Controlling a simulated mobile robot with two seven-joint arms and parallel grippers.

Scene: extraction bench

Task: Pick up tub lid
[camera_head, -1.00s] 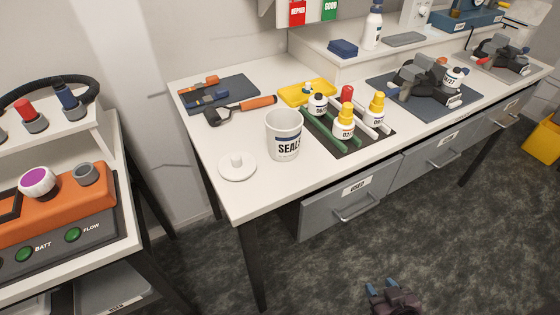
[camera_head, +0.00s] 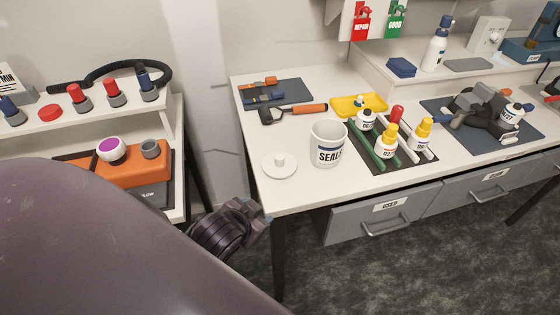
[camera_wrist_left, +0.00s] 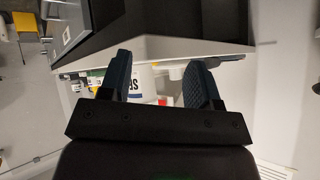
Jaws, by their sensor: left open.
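The tub lid (camera_head: 279,165) is a white disc with a small round knob. It lies flat, knob up, on the white bench near its front left corner. The white tub (camera_head: 328,145), labelled SEALS, stands upright just right of it. My left gripper (camera_head: 262,220) is below the bench top, beside the front left corner, apart from the lid. Its fingers are small and partly hidden in the head view. In the left wrist view the two blue fingers (camera_wrist_left: 160,82) are spread with nothing held. The tub (camera_wrist_left: 138,82) shows between them, beyond. My right gripper is out of view.
Right of the tub is a dark rack mat (camera_head: 390,160) with several bottles. A side bench with an orange box (camera_head: 130,172) stands left. Bench drawers (camera_head: 385,212) are below.

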